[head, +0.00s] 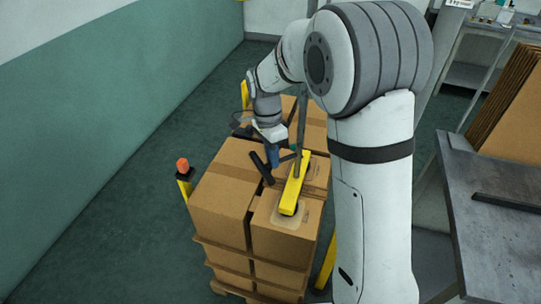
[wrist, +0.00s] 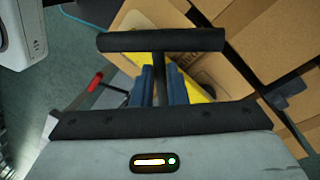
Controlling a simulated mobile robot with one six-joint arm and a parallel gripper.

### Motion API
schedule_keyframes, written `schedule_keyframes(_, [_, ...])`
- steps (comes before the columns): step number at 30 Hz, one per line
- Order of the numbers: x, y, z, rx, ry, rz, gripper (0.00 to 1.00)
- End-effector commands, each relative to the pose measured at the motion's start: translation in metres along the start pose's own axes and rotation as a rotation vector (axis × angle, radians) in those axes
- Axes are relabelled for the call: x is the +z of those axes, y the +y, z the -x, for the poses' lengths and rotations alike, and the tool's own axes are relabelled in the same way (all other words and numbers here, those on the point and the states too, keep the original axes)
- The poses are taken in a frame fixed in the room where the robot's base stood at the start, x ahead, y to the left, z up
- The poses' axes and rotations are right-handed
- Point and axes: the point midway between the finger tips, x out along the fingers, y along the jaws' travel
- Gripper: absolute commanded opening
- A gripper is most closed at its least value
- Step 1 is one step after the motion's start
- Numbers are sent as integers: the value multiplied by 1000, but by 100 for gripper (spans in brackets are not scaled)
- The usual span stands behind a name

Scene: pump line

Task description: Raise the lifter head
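My gripper (head: 273,160) is at this handle. In the wrist view its blue fingers (wrist: 161,85) lie on both sides of the handle's stem and appear closed on it. The yellow bar (wrist: 200,82) is partly hidden behind them.
Cardboard boxes (head: 222,205) stand stacked on a wooden pallet. A yellow post with an orange top (head: 183,167) is left of the stack. A grey metal table (head: 495,225) and leaning cardboard sheets (head: 520,110) are at the right. The floor at left is clear.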

Motion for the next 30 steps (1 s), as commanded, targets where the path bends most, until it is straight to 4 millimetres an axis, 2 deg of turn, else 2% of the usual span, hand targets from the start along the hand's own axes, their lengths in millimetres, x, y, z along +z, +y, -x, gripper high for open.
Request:
schedule_keyframes(3, [0, -1, 0, -3, 0, 0, 0])
schedule_keyframes(17, [1, -1, 5, -6, 0, 1, 0])
schedule_keyframes(20, [1, 2, 22, -9, 1, 1, 0])
schedule_keyframes(30, [1, 18, 106, -12, 1, 1, 0])
